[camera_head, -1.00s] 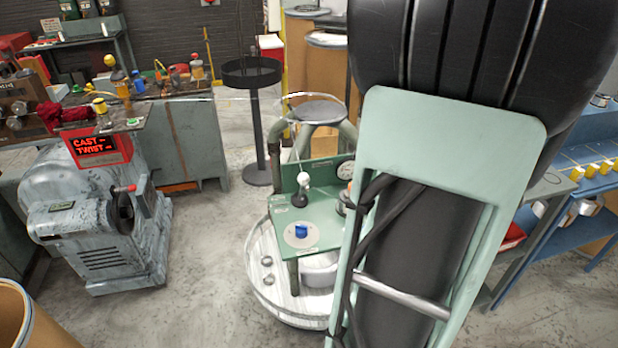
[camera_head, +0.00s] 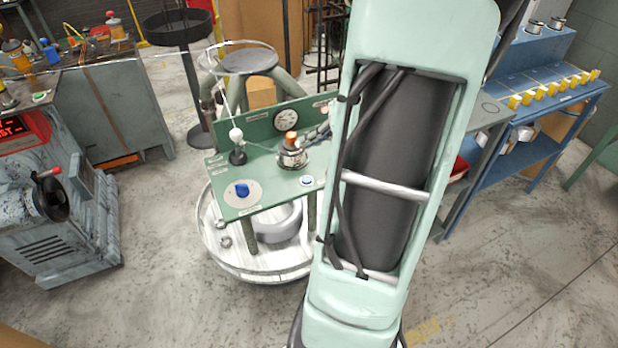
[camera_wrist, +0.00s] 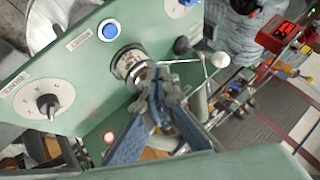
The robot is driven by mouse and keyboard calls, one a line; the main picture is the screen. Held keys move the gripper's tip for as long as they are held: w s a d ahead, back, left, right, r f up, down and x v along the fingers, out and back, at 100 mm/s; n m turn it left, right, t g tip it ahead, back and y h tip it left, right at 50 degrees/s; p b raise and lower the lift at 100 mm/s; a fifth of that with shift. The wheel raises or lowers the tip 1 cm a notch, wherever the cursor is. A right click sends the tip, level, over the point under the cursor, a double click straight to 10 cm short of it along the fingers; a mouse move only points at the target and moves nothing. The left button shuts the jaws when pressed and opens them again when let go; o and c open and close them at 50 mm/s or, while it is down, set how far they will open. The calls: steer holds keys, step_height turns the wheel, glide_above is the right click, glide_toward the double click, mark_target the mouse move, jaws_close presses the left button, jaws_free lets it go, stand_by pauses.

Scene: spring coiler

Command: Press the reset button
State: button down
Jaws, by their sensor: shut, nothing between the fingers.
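A green console (camera_head: 225,205) stands on a round pale base left of my arm in the head view. A small round blue button with a white ring sits near its right front edge (camera_head: 307,181); it also shows at the upper left of the wrist view (camera_wrist: 110,31). The label beside it is too small to read, so I cannot confirm it as reset. My gripper (camera_wrist: 156,82) is shut and empty in the wrist view. Its fingertips appear below and right of the button, overlapping the round metal fitting (camera_wrist: 130,63).
The console also carries a blue knob (camera_head: 242,190), a white-ball lever (camera_head: 237,135), an orange-topped fitting (camera_head: 291,140) and a gauge (camera_head: 285,120). The wrist view shows a black dial knob (camera_wrist: 47,103) and a lit red lamp (camera_wrist: 108,137). A grey machine (camera_head: 75,225) stands left; blue shelving (camera_head: 535,80) stands right.

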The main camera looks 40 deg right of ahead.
steer(key=b, duration=0.5)
glide_above(309, 180)
step_height(309, 180, down, 7)
steer(key=shift+d+f, duration=0.1)
steer(key=shift+f, duration=0.1)
steer(key=shift+f+b, duration=0.7)
steer(key=shift+f, duration=0.15)
stand_by(0.7)
steer(key=shift+f+b, duration=0.3)
steer(key=shift+b, duration=0.55)
steer(key=shift+f+b, duration=0.4)
steer(key=shift+b, duration=0.3)
stand_by(0.3)
steer(key=shift+r, duration=0.85)
